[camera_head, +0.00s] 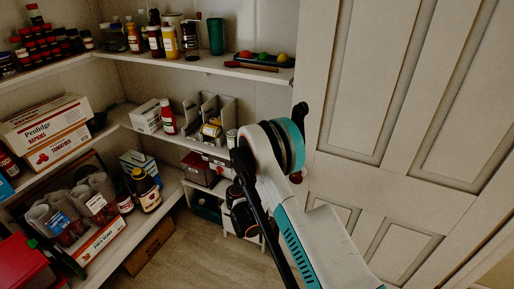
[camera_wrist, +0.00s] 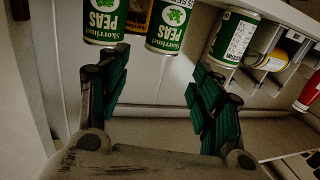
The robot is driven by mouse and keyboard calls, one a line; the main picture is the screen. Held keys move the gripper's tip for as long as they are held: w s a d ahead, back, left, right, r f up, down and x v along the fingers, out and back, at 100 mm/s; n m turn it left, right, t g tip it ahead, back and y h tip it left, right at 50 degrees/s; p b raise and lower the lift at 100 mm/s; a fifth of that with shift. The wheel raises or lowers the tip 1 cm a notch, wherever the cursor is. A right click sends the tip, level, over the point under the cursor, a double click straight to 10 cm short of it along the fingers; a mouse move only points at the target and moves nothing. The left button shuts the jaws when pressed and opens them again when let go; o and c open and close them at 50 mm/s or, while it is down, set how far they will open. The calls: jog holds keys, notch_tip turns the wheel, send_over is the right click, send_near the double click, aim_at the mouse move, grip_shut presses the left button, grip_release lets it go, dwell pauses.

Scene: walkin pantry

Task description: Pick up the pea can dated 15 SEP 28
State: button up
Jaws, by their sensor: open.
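Two green pea cans (camera_wrist: 104,20) (camera_wrist: 171,25) stand side by side at the top of the wrist view, their labels upside down there. A third green can (camera_wrist: 233,37) is to their right, showing a white text panel. No date is readable on any of them. My gripper (camera_wrist: 158,88) is open and empty, its dark green finger pads apart, below the two pea cans in the wrist picture and not touching them. In the head view, a small can (camera_head: 231,138) shows beside my arm, which hides most of that shelf end.
A white divider (camera_head: 211,108) holds a yellow can (camera_wrist: 271,60). A red bottle (camera_head: 167,117) stands left of it. An upper shelf (camera_head: 215,67) with bottles and a tray lies above. A panelled door (camera_head: 400,90) closes the right side. An orange-brown can (camera_wrist: 138,17) sits behind the pea cans.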

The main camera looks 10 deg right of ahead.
jog(key=w, duration=0.2)
jog(key=w+d+f+b, duration=0.1)
jog(key=w, duration=0.1)
jog(key=w+d+f+b, duration=0.1)
jog(key=w, duration=0.2)
jog(key=shift+d, duration=0.2)
jog(key=shift+r+b+x, duration=0.15)
jog(key=shift+b+x, duration=0.6)
jog(key=shift+x, duration=0.75)
jog(key=shift+r+b+x, duration=0.15)
jog(key=shift+b+x, duration=0.55)
jog(key=shift+x, duration=0.8)
jog(key=c, duration=1.1)
